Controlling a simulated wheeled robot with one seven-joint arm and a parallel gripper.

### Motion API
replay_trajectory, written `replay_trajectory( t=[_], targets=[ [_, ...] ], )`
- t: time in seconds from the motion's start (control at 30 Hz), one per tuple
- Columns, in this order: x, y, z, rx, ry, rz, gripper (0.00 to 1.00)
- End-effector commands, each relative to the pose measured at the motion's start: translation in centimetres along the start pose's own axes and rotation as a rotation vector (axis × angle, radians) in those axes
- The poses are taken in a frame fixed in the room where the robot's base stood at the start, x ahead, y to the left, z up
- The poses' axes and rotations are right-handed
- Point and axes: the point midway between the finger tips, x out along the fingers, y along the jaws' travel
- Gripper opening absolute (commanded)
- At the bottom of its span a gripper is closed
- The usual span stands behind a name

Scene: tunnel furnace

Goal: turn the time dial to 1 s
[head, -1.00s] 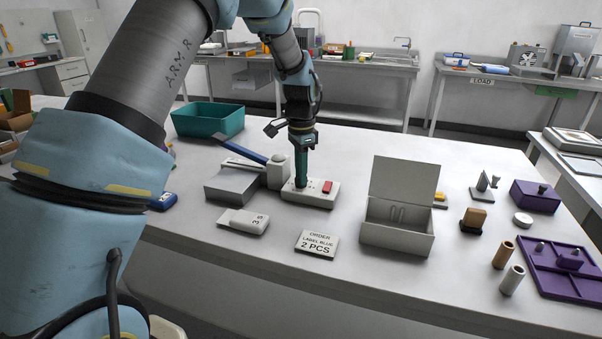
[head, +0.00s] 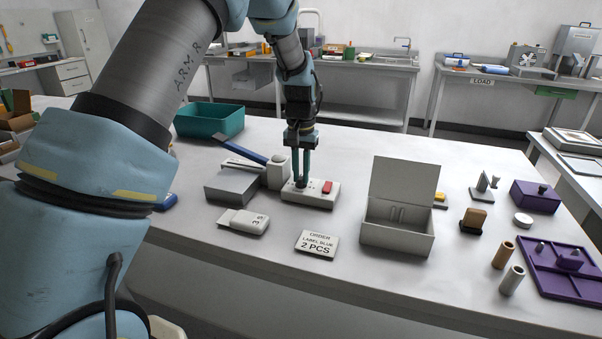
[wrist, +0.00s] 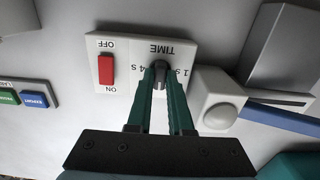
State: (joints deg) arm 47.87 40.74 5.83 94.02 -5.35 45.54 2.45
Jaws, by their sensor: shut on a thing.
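The time dial (wrist: 160,73) is a small dark knob on a white control box (head: 325,200), which also shows in the wrist view (wrist: 122,40). The box reads TIME, with 1 s and 4 s marks near the dial. My gripper (wrist: 160,76) is shut on the dial, one green finger on each side; in the head view the gripper (head: 301,180) stands upright over the box. The fingers hide much of the dial, and I cannot tell where its pointer stands. A red ON/OFF switch (wrist: 106,69) sits beside it on the box.
A grey device with a blue lever (head: 245,149) stands just left of the box. An open grey box (head: 397,239) stands right; clear table lies between.

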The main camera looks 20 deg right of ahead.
Motion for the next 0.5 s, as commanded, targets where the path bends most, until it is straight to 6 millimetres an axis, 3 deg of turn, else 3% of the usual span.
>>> replay_trajectory(
  t=[0.5],
  targets=[
    [-0.10, 0.04, -0.10, -0.488, 0.004, 0.000, 0.00]
  ],
)
